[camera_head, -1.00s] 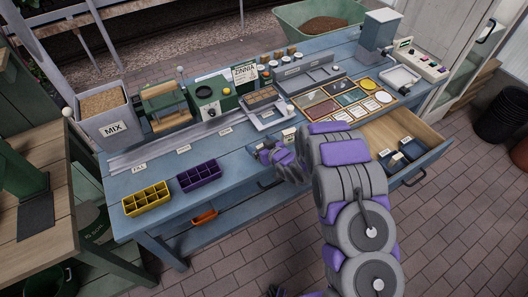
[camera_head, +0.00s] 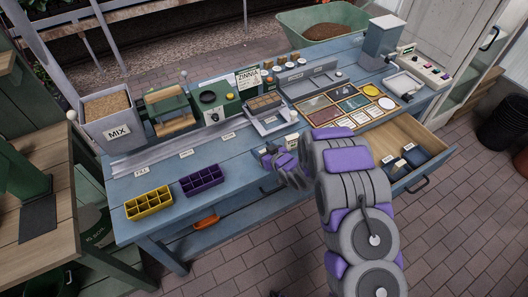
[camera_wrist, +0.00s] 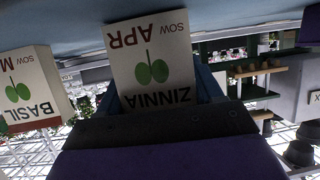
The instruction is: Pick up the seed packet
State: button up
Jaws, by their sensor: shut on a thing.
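My gripper (camera_head: 272,158) is at the front edge of the blue bench, in front of the small scale-like tray. In the wrist view my gripper (camera_wrist: 160,115) is shut on a white seed packet (camera_wrist: 152,65) marked ZINNIA, SOW APR, with a green sprout print. A second packet marked BASIL (camera_wrist: 30,90) stands apart at the left of the wrist view. In the head view the held packet is too small and covered to make out clearly.
A yellow cell tray (camera_head: 149,203) and a purple cell tray (camera_head: 201,180) sit left of my gripper. A ZINNIA card (camera_head: 248,78) stands at the back. A framed set of coloured squares (camera_head: 378,112) lies right. An open drawer (camera_head: 425,142) juts out at the right.

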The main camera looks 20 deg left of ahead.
jog(key=r, duration=0.2)
jog(key=d+r+p, duration=0.1)
jog(key=shift+s+r, duration=0.1)
jog(key=shift+r, duration=0.25)
jog(key=s+d+r+p, duration=0.1)
jog(key=s+d, duration=0.3)
jog(key=d, duration=0.3)
jog(key=s+d+p, duration=0.1)
jog(key=s+d, duration=0.2)
jog(key=d, duration=0.3)
jog(key=w+d+r+m+t+h, duration=0.2)
jog(key=w+d+r+m+h, duration=0.2)
jog(key=d+r, duration=0.35)
jog(key=w+d+r+m+t+h, duration=0.25)
jog(key=d+r, duration=0.35)
jog(key=d, duration=0.3)
jog(key=w+d+r+m+t+h, duration=0.1)
jog(key=w+d+r+m+h, duration=0.3)
jog(key=d+r, duration=0.3)
jog(key=s+a+f+n+g+y, duration=0.2)
jog(key=s+a+f+n+y, duration=0.3)
jog(key=a+f, duration=0.5)
jog(key=s+a+f+n+g+y, duration=0.3)
jog(key=s+a+f+n+y, duration=0.2)
jog(key=a+f, duration=0.5)
jog(key=a, duration=0.3)
jog(key=shift+s+f, duration=0.2)
jog(key=shift+s, duration=0.15)
jog(key=shift+a+n+g+y, duration=0.1)
jog(key=shift+n+g+y, duration=0.15)
